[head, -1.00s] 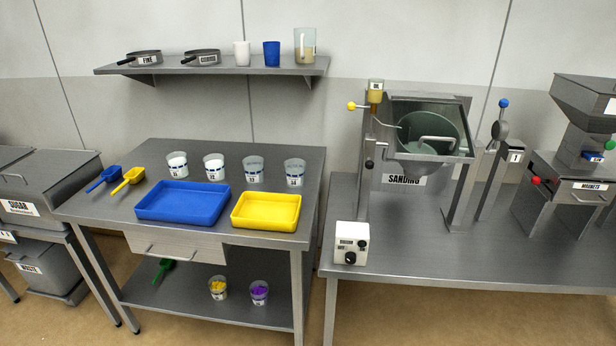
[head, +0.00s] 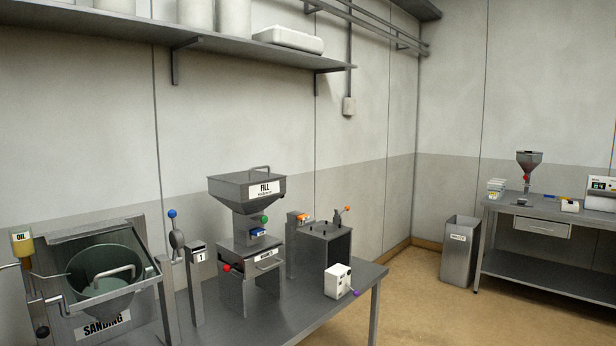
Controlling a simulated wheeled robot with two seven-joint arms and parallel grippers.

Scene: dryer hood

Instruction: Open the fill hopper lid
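The fill hopper (head: 240,202) stands on the steel table in the middle of the head view. It is a grey metal funnel with a white label reading FILL. Its flat lid (head: 240,176) lies shut on top, with a bar handle (head: 260,169) on it. Below the hopper are a green knob, a small blue part and a lower housing with a red knob. Neither of my grippers shows in this view.
The sanding machine (head: 105,270) with its drum stands at the left, beside a blue-knobbed lever (head: 176,240). A grey box (head: 320,248) and a small white box (head: 338,281) stand right of the hopper. A wall shelf (head: 250,45) hangs above. Open floor lies right of the table.

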